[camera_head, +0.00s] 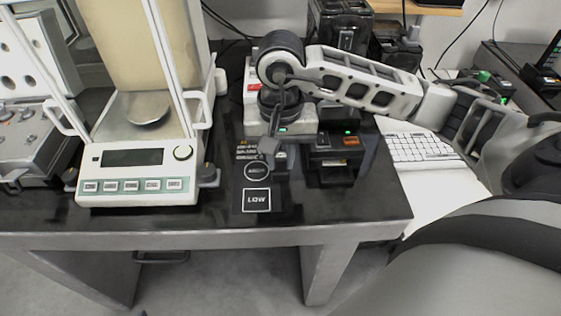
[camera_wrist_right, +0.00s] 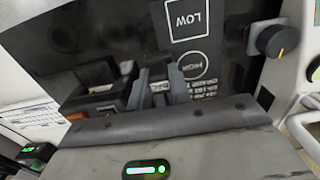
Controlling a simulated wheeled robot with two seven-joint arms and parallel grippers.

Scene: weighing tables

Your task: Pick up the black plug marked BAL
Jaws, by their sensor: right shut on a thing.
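My right arm reaches in from the right over the black table. Its gripper (camera_head: 268,150) points down, just behind the printed round mark on the table. In the wrist view the two grey fingers (camera_wrist_right: 160,90) are close together on a small dark thing, which I take to be the black plug. The fingers hide most of it, and I cannot read a BAL marking on it. My left gripper is in neither view.
A balance (camera_head: 137,172) with a glass case stands left of the gripper. A square LOW mark (camera_head: 256,200) lies in front; it also shows in the wrist view (camera_wrist_right: 187,18). A black block with an orange switch (camera_head: 351,141) is close on the right. A white keyboard (camera_head: 422,148) lies beyond.

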